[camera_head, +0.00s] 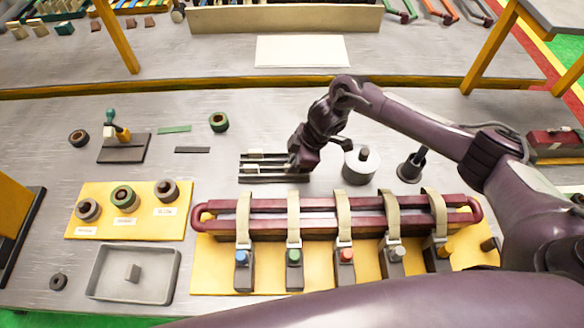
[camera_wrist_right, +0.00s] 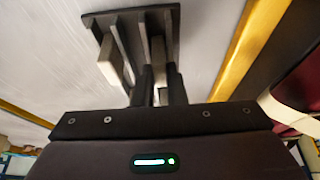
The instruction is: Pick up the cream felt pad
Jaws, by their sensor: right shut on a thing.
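A dark slotted rack (camera_head: 250,178) stands on the grey table in the head view, and its slots show in the right wrist view (camera_wrist_right: 172,20). My right gripper (camera_head: 296,166) reaches down at the rack's right side. The fingers hide part of this pad. My left gripper is not in view.
A dark red coil (camera_head: 318,204) with cream straps lies on a yellow board just in front of the rack. A pale round container (camera_head: 361,166) and a dark cup (camera_head: 411,168) stand to the right. A grey tray (camera_head: 108,290) is at front left.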

